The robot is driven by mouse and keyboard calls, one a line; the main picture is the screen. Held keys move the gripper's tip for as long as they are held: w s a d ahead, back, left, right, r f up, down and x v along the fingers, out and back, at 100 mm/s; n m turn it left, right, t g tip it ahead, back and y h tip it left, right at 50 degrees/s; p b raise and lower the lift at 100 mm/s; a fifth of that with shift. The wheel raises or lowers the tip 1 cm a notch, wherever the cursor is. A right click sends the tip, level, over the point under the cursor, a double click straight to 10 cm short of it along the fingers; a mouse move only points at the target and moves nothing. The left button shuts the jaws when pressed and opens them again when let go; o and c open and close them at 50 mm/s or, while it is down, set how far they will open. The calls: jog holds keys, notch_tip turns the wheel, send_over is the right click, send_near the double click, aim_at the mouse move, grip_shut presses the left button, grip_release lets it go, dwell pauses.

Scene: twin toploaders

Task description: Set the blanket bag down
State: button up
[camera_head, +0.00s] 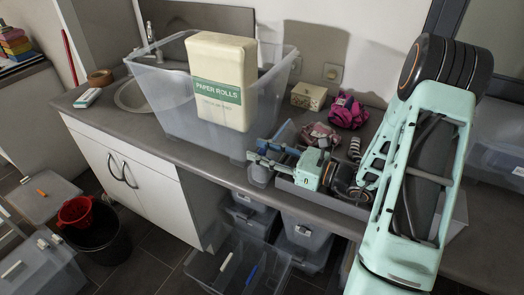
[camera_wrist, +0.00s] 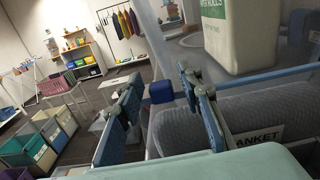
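The blanket bag (camera_wrist: 255,115) is a grey, quilted-looking bundle with a blue edge strip and a white label, partly readable as "ANKET". It lies at the lower right of the wrist view, behind and beside my right finger. My gripper (camera_wrist: 163,98) has its two blue-grey fingers apart, with a visible gap between them. The bag's grey left end shows in that gap; I cannot tell whether either finger touches it. In the head view my gripper (camera_head: 262,155) points left, low over the counter's front edge, beside the large clear tub.
The clear tub (camera_head: 165,95) holds a paper rolls pack (camera_head: 222,80) on the counter (camera_head: 85,103). A small box (camera_head: 308,96) and a magenta bundle (camera_head: 347,111) stand behind my gripper. Clear bins (camera_head: 240,268) sit below. The counter's far left has some free room.

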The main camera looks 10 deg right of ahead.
jog(key=shift+o, duration=0.5)
jog(key=v, duration=0.7)
jog(key=shift+b, duration=0.45)
jog(key=shift+o, duration=0.3)
jog(key=shift+s+d+r, duration=0.15)
jog(key=shift+r, duration=0.2)
notch_tip(320, 180, up, 4)
jog(key=s+d+g+h+p, duration=0.1)
jog(key=s+g+h+p, duration=0.1)
jog(key=h+p, duration=0.3)
jog(key=shift+g+y, duration=0.3)
jog(key=shift+y, duration=0.3)
jog(key=x, duration=0.2)
jog(key=p+x, duration=0.1)
jog(key=x, duration=0.1)
jog(key=shift+w+f, duration=0.15)
jog(key=shift+f, duration=0.3)
jog(key=shift+w+d+p+x, duration=0.15)
jog(key=shift+p+x, duration=0.15)
jog(key=shift+x, duration=1.25)
jog(key=shift+w+d+p+x, duration=0.15)
jog(key=shift+p+x, duration=0.1)
jog(key=shift+x, duration=1.3)
grip_shut()
